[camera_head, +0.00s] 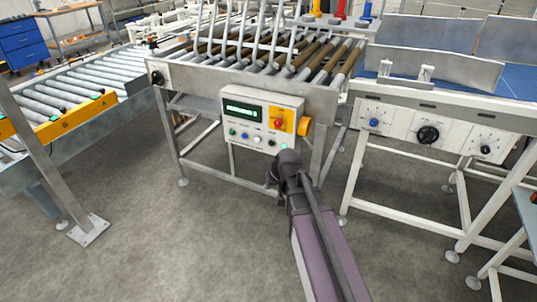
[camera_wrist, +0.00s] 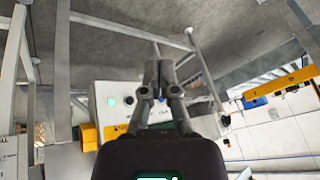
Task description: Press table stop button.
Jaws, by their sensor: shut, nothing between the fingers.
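The control panel (camera_head: 240,95) is a light grey box on the front of the roller table. It has a green-lit display (camera_head: 242,111), a red stop button (camera_head: 278,122) on a yellow plate, and a row of small buttons including a white one (camera_head: 257,139). I cannot read their labels. My gripper shows in the wrist view (camera_wrist: 158,66), shut and empty, with the panel face (camera_wrist: 107,88) behind it. A green-lit round part (camera_wrist: 128,100) and a dark knob (camera_wrist: 111,101) show left of my fingers. My arm ends low at the panel's right in the head view; contact cannot be told.
The roller table (camera_head: 220,80) stands behind the panel, with steel legs below. A second roller conveyor (camera_head: 90,82) is at left, a white conveyor frame (camera_head: 395,128) with knobs at right. An orange part (camera_head: 304,126) juts from the panel's right side. The front floor is clear.

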